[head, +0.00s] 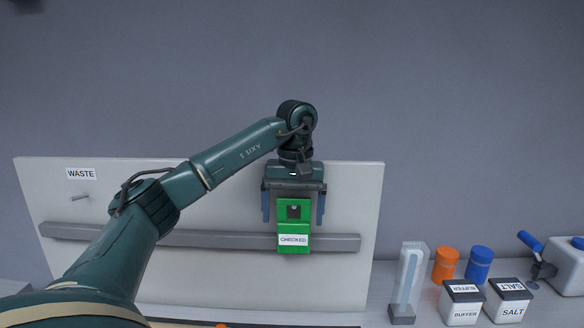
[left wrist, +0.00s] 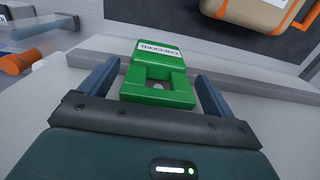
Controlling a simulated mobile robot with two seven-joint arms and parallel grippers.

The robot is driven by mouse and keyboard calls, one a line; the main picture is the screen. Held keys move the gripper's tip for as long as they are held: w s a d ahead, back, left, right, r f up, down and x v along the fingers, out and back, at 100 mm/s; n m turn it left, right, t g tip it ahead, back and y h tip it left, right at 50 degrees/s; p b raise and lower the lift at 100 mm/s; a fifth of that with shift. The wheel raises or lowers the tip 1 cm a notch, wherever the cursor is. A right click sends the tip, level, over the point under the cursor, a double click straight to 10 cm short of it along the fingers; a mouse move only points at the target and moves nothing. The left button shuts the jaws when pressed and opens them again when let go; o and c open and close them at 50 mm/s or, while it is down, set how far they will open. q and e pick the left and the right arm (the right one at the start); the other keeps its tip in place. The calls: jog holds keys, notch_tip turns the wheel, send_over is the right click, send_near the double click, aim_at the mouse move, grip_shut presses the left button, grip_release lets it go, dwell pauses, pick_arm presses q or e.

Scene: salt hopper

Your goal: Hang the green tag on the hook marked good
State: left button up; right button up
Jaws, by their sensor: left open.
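The green tag (head: 293,225), with a white CHECKED label and a square hole, is upright against the white board (head: 345,200). A small pale peg end shows inside the tag's hole in the left wrist view (left wrist: 157,86), so the tag appears to hang on a hook. My left gripper (head: 293,212) is open, one blue finger on each side of the tag, with gaps visible in the left wrist view. No label reading good is visible; my wrist covers the board above the tag. A WASTE label (head: 81,174) sits above an empty hook (head: 80,198) at the left.
A grey rail (head: 200,238) crosses the board behind the tag. At the right stand a clear container (head: 408,280), orange (head: 445,264) and blue (head: 479,263) cylinders, and BUFFER (head: 461,302) and SALT (head: 508,300) boxes. A tan case (left wrist: 250,12) shows in the left wrist view.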

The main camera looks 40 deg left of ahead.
pick_arm(q)
jog(key=shift+t, duration=0.3)
jog(key=r, duration=0.1)
jog(key=w+r, duration=0.1)
jog(key=r, duration=0.3)
jog(key=shift+w+a+r, duration=0.2)
jog(key=shift+a+r, duration=0.05)
jog(key=shift+a, duration=0.15)
jog(key=shift+w+a+r, duration=0.2)
jog(key=shift+w+r, duration=0.05)
jog(key=shift+s+d+r, duration=0.2)
jog(key=shift+s+r, duration=0.05)
jog(key=shift+r, duration=0.8)
jog(key=shift+s+d+r, duration=0.25)
jog(key=shift+s+r, duration=0.05)
jog(key=shift+r, duration=0.8)
jog(key=shift+s+d+r, duration=0.2)
jog(key=shift+s+r, duration=0.05)
jog(key=shift+r, duration=0.8)
